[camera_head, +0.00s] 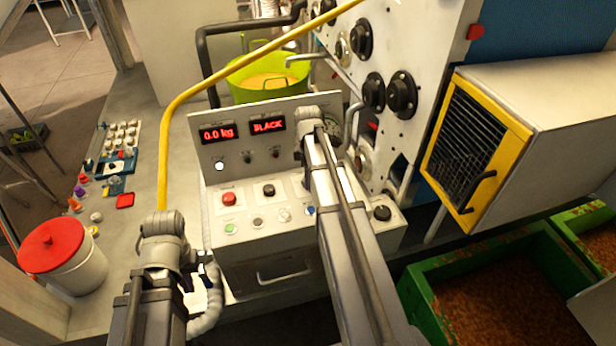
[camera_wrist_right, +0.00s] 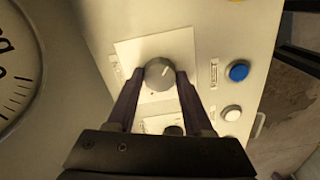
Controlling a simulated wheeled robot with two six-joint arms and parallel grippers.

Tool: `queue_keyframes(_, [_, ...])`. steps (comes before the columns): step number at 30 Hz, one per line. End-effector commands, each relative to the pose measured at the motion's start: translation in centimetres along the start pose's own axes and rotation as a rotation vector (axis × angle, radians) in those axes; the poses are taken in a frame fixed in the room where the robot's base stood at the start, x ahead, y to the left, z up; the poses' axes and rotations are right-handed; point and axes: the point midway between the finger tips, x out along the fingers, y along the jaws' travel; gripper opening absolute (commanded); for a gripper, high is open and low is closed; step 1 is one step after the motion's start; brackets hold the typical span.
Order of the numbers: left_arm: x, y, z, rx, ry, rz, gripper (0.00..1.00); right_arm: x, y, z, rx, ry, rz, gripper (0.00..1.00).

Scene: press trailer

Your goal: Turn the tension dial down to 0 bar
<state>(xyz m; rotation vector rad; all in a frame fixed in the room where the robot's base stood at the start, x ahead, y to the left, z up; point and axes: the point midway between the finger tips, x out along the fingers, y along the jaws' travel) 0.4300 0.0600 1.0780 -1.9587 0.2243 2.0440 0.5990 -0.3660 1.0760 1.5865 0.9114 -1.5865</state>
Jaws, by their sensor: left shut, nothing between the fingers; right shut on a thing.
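The tension dial is a round grey knob (camera_wrist_right: 159,74) on a pale square plate in the right wrist view. Its white pointer line is turned toward the upper right. My right gripper (camera_wrist_right: 157,80) has one finger on each side of the knob and is shut on it. In the head view my right arm (camera_head: 335,215) covers the dial. A large white gauge (camera_wrist_right: 15,65) shows only in part; its needle is not visible. My left gripper (camera_head: 165,240) is low at the left of the console, with its fingertips hard to make out; it is shut and empty.
The console (camera_head: 225,165) has red displays reading 0.0 kg and BLACK. A blue button (camera_wrist_right: 238,71) and a white button (camera_wrist_right: 232,113) sit right of the dial. A red-lidded bucket (camera_head: 75,268) stands at left.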

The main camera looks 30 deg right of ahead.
Motion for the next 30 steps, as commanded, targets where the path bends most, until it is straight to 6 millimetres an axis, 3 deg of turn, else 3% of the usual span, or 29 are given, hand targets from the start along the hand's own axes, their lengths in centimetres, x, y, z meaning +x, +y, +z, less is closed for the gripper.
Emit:
queue_keyframes(16, [0.01, 0.0, 0.0, 0.0, 0.0, 0.0, 0.0, 0.01, -0.02, 0.02, -0.02, 0.0, 0.0, 0.0])
queue_keyframes(17, [0.01, 0.0, 0.0, 0.0, 0.0, 0.0, 0.0, 0.01, -0.02, 0.02, -0.02, 0.0, 0.0, 0.55])
queue_keyframes(24, [0.0, 0.0, 0.0, 0.0, 0.0, 0.0, 0.0, 0.0, -0.01, 0.01, -0.02, 0.0, 0.0, 0.81])
queue_keyframes(30, [0.0, 0.0, 0.0, 0.0, 0.0, 0.0, 0.0, 0.0, -0.01, 0.01, -0.02, 0.0, 0.0, 0.81])
